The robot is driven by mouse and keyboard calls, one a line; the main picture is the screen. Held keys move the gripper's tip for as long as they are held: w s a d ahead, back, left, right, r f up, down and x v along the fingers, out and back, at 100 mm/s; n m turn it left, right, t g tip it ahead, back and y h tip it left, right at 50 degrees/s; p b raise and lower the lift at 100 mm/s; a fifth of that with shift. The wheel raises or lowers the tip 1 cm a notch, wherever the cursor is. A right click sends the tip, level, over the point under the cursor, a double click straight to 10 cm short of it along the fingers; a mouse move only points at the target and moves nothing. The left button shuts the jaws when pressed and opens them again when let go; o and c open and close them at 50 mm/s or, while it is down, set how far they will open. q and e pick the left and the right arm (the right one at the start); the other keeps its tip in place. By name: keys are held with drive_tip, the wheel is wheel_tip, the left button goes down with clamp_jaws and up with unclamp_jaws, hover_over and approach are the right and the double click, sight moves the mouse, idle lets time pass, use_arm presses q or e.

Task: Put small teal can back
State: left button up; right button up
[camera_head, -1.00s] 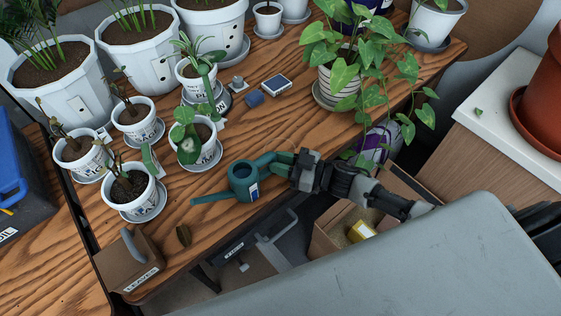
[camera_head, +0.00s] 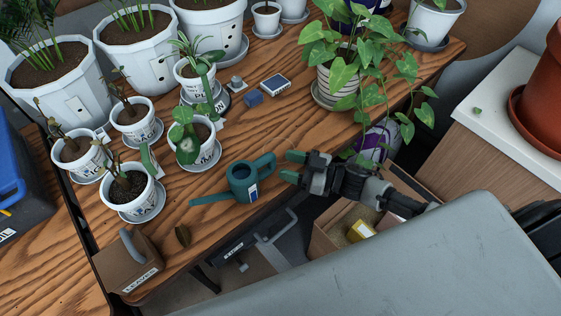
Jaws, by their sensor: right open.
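The small teal can (camera_head: 241,182) is a watering can standing upright on the wooden table (camera_head: 290,135) near its front edge. Its thin spout points left and its handle loop points right. My right gripper (camera_head: 287,166) is open and empty, just right of the can's handle, with a small gap between them. The right arm comes in from the lower right. My left gripper is not in view.
Several small potted plants (camera_head: 132,190) stand left of the can. A trailing plant (camera_head: 345,60) hangs close above my right arm. A brown box labelled "LEAVES" (camera_head: 128,262) sits at the front left corner. A cardboard box (camera_head: 335,218) is below the edge.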

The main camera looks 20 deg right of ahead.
drive_tip(key=v, duration=0.9)
drive_tip(key=shift+b, duration=0.35)
